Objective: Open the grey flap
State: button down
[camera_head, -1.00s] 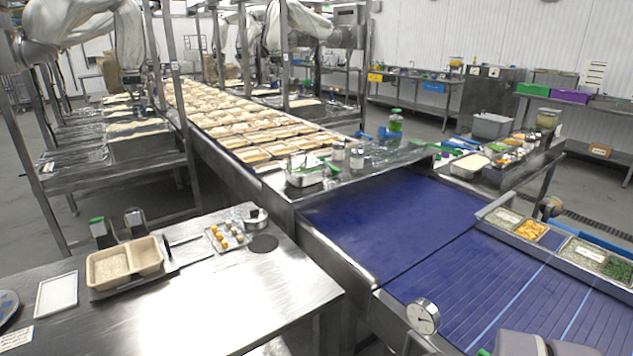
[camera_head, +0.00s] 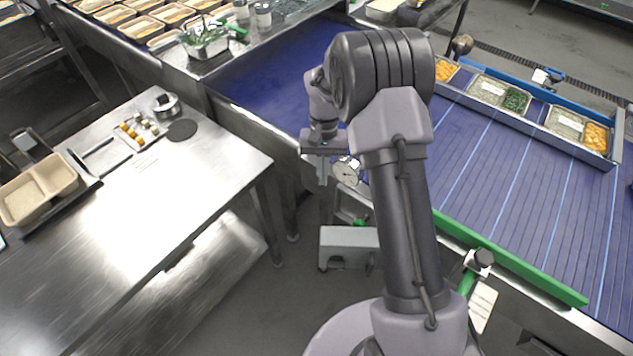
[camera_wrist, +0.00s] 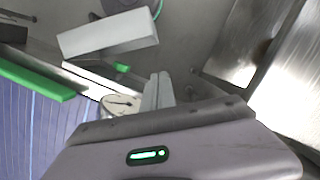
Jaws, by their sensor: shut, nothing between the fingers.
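My gripper (camera_head: 323,172) hangs at the end of my arm, beside the round dial gauge (camera_head: 346,171) at the conveyor's near corner. Its fingers (camera_wrist: 158,88) are shut with nothing between them in the wrist view. A light grey boxy piece (camera_head: 348,246) sits low beside the conveyor, below and apart from my gripper; it may be the grey flap, but I cannot tell. It also shows at the upper left of the wrist view (camera_wrist: 108,36). A small green part (camera_head: 361,222) is just above it. The gauge (camera_wrist: 120,104) is left of the fingers in the wrist view.
A steel table (camera_head: 150,215) stands at left with a two-part tray (camera_head: 38,190). The blue conveyor (camera_head: 275,90) runs behind my arm, with a green rail (camera_head: 510,258) at right. Open floor (camera_head: 235,305) lies between table and conveyor.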

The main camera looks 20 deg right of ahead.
jog(key=s+a+f+b, duration=0.2)
jog(key=s+f+b, duration=0.2)
jog(key=f, duration=0.5)
jog(key=shift+s+f, duration=0.4)
jog(key=shift+s, duration=0.75)
jog(key=shift+s+a, duration=0.1)
jog(key=shift+s, duration=0.05)
